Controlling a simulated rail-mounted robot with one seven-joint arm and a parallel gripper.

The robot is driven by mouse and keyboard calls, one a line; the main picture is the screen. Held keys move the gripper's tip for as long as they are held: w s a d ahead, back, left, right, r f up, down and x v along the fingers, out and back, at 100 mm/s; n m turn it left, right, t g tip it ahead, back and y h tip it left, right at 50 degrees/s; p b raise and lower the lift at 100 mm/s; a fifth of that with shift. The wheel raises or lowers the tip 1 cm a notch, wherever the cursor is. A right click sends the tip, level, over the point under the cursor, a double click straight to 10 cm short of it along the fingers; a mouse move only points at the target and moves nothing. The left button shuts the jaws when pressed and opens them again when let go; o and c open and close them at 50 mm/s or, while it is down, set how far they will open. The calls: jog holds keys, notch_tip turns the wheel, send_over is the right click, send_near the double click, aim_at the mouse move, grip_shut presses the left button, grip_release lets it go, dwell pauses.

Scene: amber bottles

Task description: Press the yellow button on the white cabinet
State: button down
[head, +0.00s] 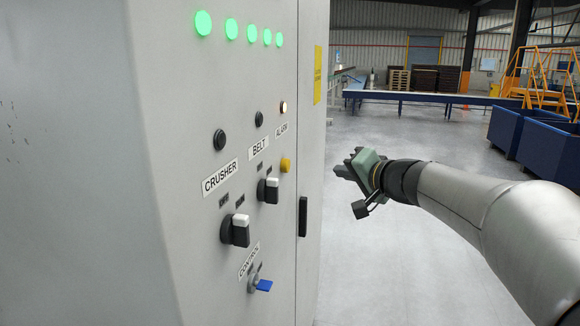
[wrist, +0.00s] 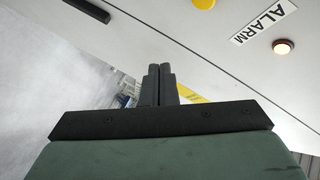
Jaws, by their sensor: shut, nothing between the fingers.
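The white cabinet (head: 180,110) fills the left half of the head view. The yellow button (head: 285,164) sits on its front, below the ALARM label (head: 281,131) and a lit lamp (head: 283,107). In the wrist view the yellow button (wrist: 203,3) is cut off by the top edge, with the ALARM label (wrist: 264,22) and lamp (wrist: 283,47) to its right. My gripper (head: 345,168) is right of the button in the head view, apart from the cabinet. Its fingers (wrist: 158,84) are together and empty in the wrist view.
Blue bins (head: 540,150) stand farther off.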

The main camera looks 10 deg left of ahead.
aim_at(286, 166)
jog(key=w+a, duration=0.1)
jog(key=a, duration=0.7)
jog(key=shift+a+p, duration=0.35)
jog(key=shift+p, duration=0.05)
dwell(1.7)
jog(key=shift+w+a+b, duration=0.1)
jog(key=shift+a+b, duration=0.2)
jog(key=shift+a, duration=0.1)
jog(key=shift+a, duration=0.5)
dwell(0.5)
jog(key=shift+d, duration=0.1)
jog(key=shift+d+b, duration=0.6)
jog(key=shift+d, duration=0.15)
jog(key=shift+d, duration=0.1)
